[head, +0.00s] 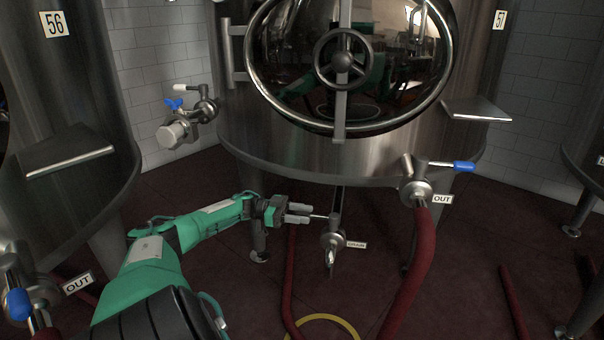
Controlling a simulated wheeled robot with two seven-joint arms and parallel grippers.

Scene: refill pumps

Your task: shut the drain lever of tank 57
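Tank 57 (270,140) stands in the middle, its number plate (500,20) at top right. Below it hangs the drain valve (333,240) with a small tag (356,245). The thin metal drain lever (319,216) points left from this valve, about level. My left gripper (300,213) comes in from the left, its two fingers at the lever's outer end, one above the other. The lever's end is hidden at the fingers, so I cannot tell whether they are closed on it. My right gripper is not in view.
The OUT valve (415,193) with a blue-tipped lever (463,167) and a red hose (412,265) is right of the drain. A valve with a blue handle (174,103) sticks out at left. Tank 56 (60,110) stands at far left. A yellow hoop (325,318) lies below.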

